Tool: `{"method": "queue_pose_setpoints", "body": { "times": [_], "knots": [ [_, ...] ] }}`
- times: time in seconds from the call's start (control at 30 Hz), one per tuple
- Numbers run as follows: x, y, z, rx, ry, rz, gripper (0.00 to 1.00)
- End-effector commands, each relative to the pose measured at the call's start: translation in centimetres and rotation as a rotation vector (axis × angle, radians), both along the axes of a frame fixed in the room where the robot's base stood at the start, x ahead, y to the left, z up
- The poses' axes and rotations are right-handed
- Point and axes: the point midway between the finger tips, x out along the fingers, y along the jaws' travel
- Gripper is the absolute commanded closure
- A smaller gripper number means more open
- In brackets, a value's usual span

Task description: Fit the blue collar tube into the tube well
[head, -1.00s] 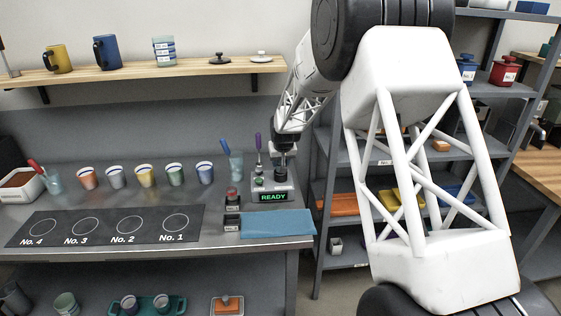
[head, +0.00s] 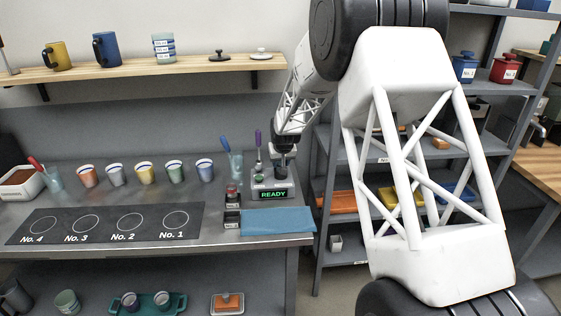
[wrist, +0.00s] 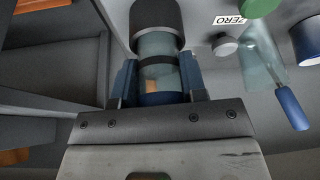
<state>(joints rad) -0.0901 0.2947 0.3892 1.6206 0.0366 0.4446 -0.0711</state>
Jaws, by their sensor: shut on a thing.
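My gripper (wrist: 158,82) is shut on the blue collar tube (wrist: 160,50), which lies between its two blue fingers in the wrist view. The tube has a clear teal body with a dark band and a blue part close to the gripper. Its far end meets a dark cylinder (wrist: 156,17), which looks like the tube well. I cannot tell how deep the tube sits in it. In the head view my gripper (head: 284,150) is right above the grey device (head: 284,188) with the green READY display. The tube is mostly hidden there.
A glass holding a blue-handled tool (head: 236,165) stands left of the device. A row of coloured cups stands further left, behind the numbered black mat (head: 105,222). A blue cloth (head: 278,221) lies in front of the device. A grey shelf rack stands to the right.

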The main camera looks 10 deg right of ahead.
Motion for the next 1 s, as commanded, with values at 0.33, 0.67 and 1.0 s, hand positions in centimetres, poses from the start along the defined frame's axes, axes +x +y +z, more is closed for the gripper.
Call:
{"method": "queue_pose_setpoints", "body": {
  "times": [0.33,0.67,1.0],
  "knots": [
    [0.0,0.0,-0.61,0.0,0.0,0.0,0.89],
    [-0.01,0.0,-0.81,0.0,0.001,0.0,0.31],
    [-0.05,-0.01,-0.66,0.0,0.0,0.0,0.31]
  ]
}}
